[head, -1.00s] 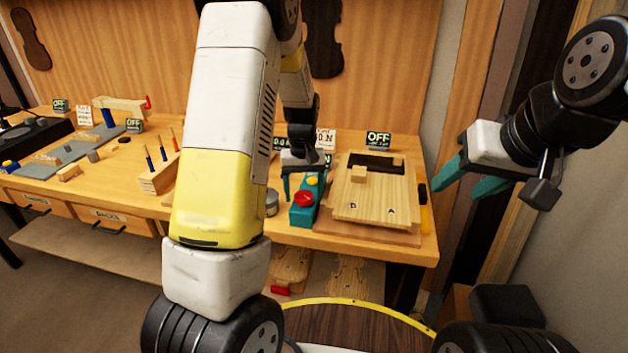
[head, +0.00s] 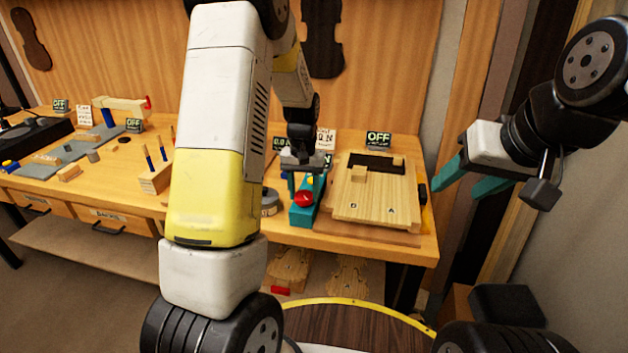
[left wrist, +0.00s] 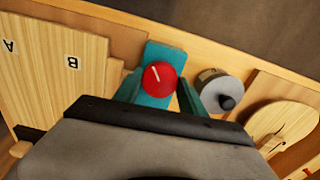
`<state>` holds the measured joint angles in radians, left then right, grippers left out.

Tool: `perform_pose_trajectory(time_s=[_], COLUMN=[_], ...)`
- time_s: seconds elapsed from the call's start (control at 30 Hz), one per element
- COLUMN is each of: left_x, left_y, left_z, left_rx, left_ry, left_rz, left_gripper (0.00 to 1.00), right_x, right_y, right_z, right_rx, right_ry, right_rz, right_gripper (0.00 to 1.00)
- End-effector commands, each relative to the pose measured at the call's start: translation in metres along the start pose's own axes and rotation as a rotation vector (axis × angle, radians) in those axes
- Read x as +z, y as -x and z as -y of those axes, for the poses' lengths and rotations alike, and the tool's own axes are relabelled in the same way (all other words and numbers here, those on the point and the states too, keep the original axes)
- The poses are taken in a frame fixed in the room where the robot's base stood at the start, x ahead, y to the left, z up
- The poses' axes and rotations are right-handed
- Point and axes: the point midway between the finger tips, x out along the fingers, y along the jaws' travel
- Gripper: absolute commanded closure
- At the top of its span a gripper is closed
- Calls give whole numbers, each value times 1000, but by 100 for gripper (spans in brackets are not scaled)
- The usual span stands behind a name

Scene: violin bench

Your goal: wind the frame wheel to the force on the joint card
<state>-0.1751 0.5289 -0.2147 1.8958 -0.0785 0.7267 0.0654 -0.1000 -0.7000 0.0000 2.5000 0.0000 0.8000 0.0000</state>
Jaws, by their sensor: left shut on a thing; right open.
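The red wheel (head: 304,198) sits on top of a teal block (head: 303,215) near the bench's front edge. In the left wrist view the wheel (left wrist: 157,79) shows a white mark tilted up and to the left. My left gripper (head: 305,184) is shut on the wheel, with a teal finger on each side. A white card (head: 325,139) stands behind, partly hidden; an "N" shows, but I cannot read the full value. A dark display (head: 282,144) with green figures is partly covered by my arm. My right gripper (head: 471,183) is open and empty, right of the bench.
A wooden board (head: 375,205) marked with letters lies right of the block. A grey round weight (left wrist: 218,90) stands close beside my left fingers. An OFF sign (head: 378,139) stands at the back. My left arm hides the bench's middle.

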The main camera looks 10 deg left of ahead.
Motion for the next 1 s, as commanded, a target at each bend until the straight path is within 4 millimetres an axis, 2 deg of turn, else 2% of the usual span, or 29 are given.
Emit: perform_pose_trajectory(time_s=[0.03, 0.13, 0.43, 0.53, 0.8, 1.0], left_x=[0, 0, 0, -1, -1, -1], left_y=[1, 1, 1, 7, 51, 74], left_z=[0, 0, 0, 0, 0, 0], left_rx=[0, 0, 0, 0, 0, 0], left_ry=[0, 1, 1, 2, 1, 0], left_rz=[0, 0, 0, -2, -5, -2], left_gripper=[50, 30, 30, 30, 30, 30], right_x=[0, 0, 0, 0, 0, 0], right_y=[0, 0, 0, 0, 0, 0], right_z=[0, 0, 0, 0, 0, 0], right_rx=[0, 0, 0, 0, 0, 0], right_ry=[0, 0, 0, 0, 0, 0], right_rz=[0, 0, 0, 0, 0, 0], right_gripper=[48, 48, 48, 48, 48, 48])
